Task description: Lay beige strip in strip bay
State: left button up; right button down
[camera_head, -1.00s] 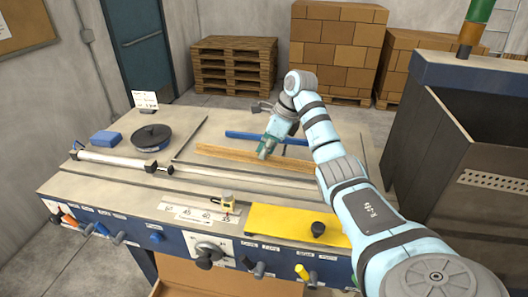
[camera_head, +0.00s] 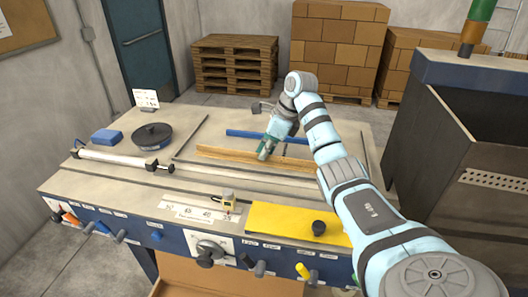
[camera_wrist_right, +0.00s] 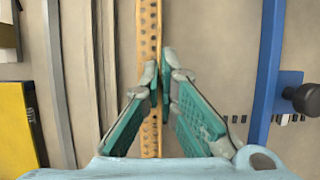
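The beige strip (camera_head: 225,154) is long and thin with a row of holes, and lies across the back middle of the workbench. It runs lengthwise in the right wrist view (camera_wrist_right: 149,25). My right gripper (camera_head: 264,154) is over its middle; in the right wrist view the fingertips (camera_wrist_right: 160,75) are close together, shut on the strip's right edge. The left finger hides part of the strip. I cannot make out a marked strip bay; bare bench top lies around the strip. My left gripper is not in view.
A blue bar (camera_head: 243,134) lies behind the strip. A silver cylinder (camera_head: 110,159), black round dish (camera_head: 152,136) and blue block (camera_head: 106,137) are at left. A dark bin (camera_head: 440,150) stands right of the bench.

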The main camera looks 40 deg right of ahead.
jog(key=shift+f, duration=0.35)
dwell(0.3)
jog(key=c, duration=1.7)
grip_release()
jog(key=shift+r, duration=0.15)
jog(key=shift+r, duration=2.9)
jog(key=shift+w, duration=0.1)
jog(key=shift+f, duration=0.1)
